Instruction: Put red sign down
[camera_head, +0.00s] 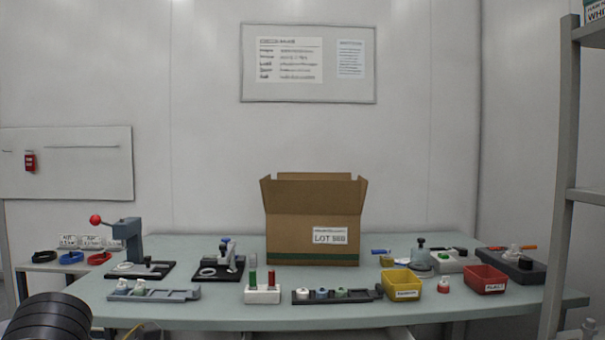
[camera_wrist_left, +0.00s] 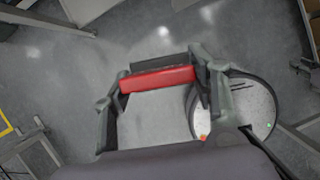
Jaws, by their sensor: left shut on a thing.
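The red sign (camera_wrist_left: 158,79) shows in the left wrist view as a red bar with a dark upper edge. My left gripper (camera_wrist_left: 157,86) is shut on it, one finger at each end, with grey floor behind and below. In the head view neither the held sign nor the left gripper shows; only a dark part of my arm is at the lower left. My right gripper is in neither view.
A green-grey table (camera_head: 225,311) carries a cardboard box (camera_head: 290,235), a press (camera_head: 129,238), a yellow bin (camera_head: 402,284) and a red bin (camera_head: 486,280). A small red tag (camera_head: 30,162) hangs on the left wall board (camera_head: 85,165). A shelf post (camera_head: 566,150) stands at right.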

